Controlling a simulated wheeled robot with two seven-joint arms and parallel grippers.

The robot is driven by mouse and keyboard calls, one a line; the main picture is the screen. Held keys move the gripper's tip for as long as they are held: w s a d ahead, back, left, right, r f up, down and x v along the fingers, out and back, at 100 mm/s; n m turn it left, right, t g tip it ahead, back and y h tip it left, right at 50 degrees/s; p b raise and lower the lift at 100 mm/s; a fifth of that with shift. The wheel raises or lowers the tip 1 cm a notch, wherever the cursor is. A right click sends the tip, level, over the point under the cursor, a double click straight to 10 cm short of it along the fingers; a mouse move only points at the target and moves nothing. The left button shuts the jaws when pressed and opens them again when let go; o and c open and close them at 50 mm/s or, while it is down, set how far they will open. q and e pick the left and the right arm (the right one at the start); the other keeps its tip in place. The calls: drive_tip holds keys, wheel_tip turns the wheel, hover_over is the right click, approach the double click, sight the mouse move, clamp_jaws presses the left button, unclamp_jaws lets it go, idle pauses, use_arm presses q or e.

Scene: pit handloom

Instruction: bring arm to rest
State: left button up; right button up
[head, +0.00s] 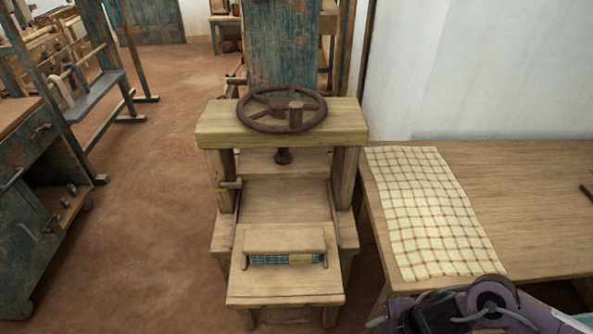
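Part of my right arm, purple and dark grey with a round joint, shows at the bottom right corner of the head view, in front of the table's near edge. No fingertips of my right gripper can be made out there. My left arm and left gripper are not in view. A wooden press (281,123) with a dark spoked handwheel (282,108) on its top beam stands upright in the middle. No gripper touches it. A small blue-green patterned piece (270,259) lies at the press's front ledge.
A wooden table (530,190) on the right bears a cream checked cloth (430,212). A worn blue-green cabinet (30,235) and a wooden frame with a bench (95,95) stand left. The brown floor between is clear.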

drive_tip(key=w+a+r+m+t, duration=0.2)
drive_tip(key=w+a+r+t, duration=0.15)
drive_tip(key=a, duration=0.45)
drive_tip(key=w+d+r+m+t+h, duration=0.1)
drive_tip(key=w+r+m+t+h, duration=0.15)
drive_tip(key=r+m, duration=0.4)
drive_tip(key=s+d+f+m+g+h, duration=0.2)
drive_tip(key=s+d+m+g, duration=0.2)
drive_tip(key=s+d+m, duration=0.4)
wheel_tip(320, 180, down, 31)
drive_tip(key=s+d+g, duration=0.1)
drive_tip(key=g, duration=0.1)
drive_tip(key=s+d+f, duration=0.1)
drive_tip(key=s+f, duration=0.7)
drive_tip(key=s, duration=0.1)
drive_tip(key=s+d+f, duration=0.2)
drive_tip(key=s+f, duration=0.7)
drive_tip(key=s, duration=0.1)
drive_tip(key=shift+s+d+g, duration=0.25)
drive_tip(key=shift+d+g, duration=0.05)
drive_tip(key=shift+g, duration=0.1)
